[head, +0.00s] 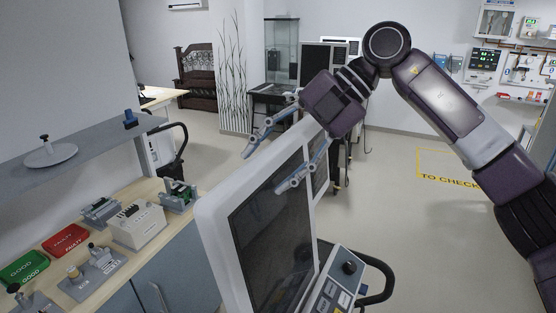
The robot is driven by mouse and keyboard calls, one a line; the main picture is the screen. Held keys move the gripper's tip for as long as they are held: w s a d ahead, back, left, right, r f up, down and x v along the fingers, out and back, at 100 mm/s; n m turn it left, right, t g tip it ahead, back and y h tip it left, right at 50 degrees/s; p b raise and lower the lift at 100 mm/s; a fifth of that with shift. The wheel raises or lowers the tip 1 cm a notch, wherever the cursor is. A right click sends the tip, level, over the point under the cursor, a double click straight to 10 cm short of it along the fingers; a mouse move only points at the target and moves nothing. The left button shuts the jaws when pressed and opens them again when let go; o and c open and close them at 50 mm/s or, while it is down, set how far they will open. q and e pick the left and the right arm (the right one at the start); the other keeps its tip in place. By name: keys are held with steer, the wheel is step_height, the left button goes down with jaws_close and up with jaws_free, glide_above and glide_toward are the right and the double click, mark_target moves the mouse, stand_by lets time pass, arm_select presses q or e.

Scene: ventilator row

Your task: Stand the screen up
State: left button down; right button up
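A large screen (275,240) with a white frame and a dark face stands close in front of me, above a keypad panel with a knob (340,285). It looks near upright; its exact tilt is hard to tell. My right gripper (263,171) reaches in from the right, its fingers spread apart at the screen's top edge. One finger shows beyond the edge, the other in front of the dark face. I cannot tell whether either touches. Part of the screen's upper face is hidden behind the finger. My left gripper is not in view.
A workbench (150,192) at left holds a green tray (22,268), a red tray (66,240) and several fixtures. A grey shelf (85,148) hangs above it. A black handle (385,285) curves beside the panel. Another machine stands behind. The floor at right is clear.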

steer(key=shift+o, duration=0.6)
steer(key=shift+w+a+f+h, duration=0.15)
steer(key=shift+a+f, duration=0.25)
steer(key=shift+f, duration=0.15)
steer(key=shift+w+a+f+h, duration=0.15)
steer(key=shift+a+f, duration=0.2)
steer(key=shift+f, duration=0.2)
steer(key=shift+d+r, duration=0.15)
steer(key=shift+d, duration=0.2)
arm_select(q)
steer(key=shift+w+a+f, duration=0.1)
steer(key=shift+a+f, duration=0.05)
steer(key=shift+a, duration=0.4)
arm_select(e)
steer(key=shift+a, duration=0.1)
